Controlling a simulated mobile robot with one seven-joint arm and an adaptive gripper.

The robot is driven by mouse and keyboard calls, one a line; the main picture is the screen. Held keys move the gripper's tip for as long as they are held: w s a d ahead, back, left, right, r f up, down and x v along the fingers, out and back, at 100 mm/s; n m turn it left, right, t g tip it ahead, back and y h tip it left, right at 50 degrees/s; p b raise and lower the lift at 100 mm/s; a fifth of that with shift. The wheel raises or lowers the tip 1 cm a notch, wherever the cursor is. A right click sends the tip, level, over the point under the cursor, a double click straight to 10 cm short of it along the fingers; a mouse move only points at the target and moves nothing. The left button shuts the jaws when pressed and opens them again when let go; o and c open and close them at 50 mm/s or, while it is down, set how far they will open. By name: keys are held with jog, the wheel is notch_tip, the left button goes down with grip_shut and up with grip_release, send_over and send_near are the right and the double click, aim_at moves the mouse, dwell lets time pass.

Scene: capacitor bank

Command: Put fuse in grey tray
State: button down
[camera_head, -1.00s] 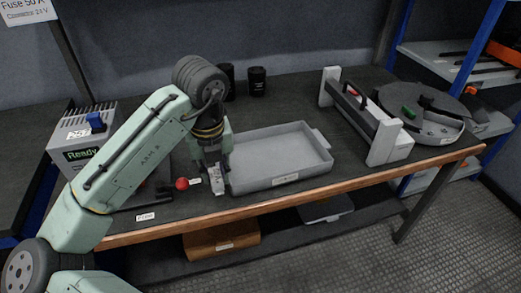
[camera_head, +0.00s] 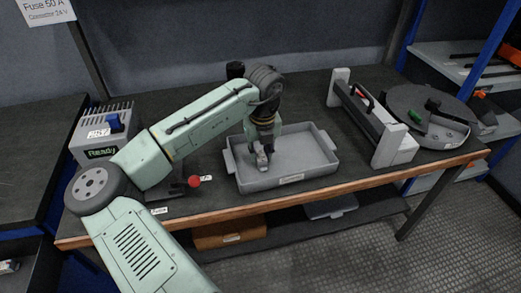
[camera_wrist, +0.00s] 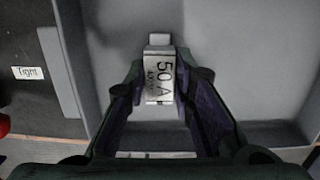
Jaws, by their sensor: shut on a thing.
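The grey tray (camera_head: 315,152) stands on the workbench in the head view, with a label on its front wall. My gripper (camera_head: 263,160) is over the left part of the tray, pointing down. In the wrist view my gripper (camera_wrist: 162,110) is shut on the fuse (camera_wrist: 160,78), a pale block marked "50 A", held between the two fingers. The tray floor (camera_wrist: 235,60) shows behind and around the fuse. Whether the fuse touches the floor I cannot tell. In the head view the fuse is small and partly hidden by the fingers.
A grey box reading "Ready" (camera_head: 100,151) and a red knob (camera_head: 194,181) are left of the tray. A grey-white frame (camera_head: 393,147) and a round turntable (camera_head: 425,110) are to the right.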

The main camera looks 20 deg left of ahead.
aim_at(262, 158)
jog(key=shift+f, duration=0.1)
jog(key=shift+f, duration=0.1)
jog(key=c, duration=1.4)
grip_release()
jog(key=shift+o, duration=0.2)
notch_tip(262, 158, up, 12)
jog(key=s+b, duration=0.1)
jog(key=b, duration=0.1)
jog(key=shift+s+d+r, duration=0.15)
jog(key=shift+d+r, duration=0.05)
jog(key=shift+d, duration=0.2)
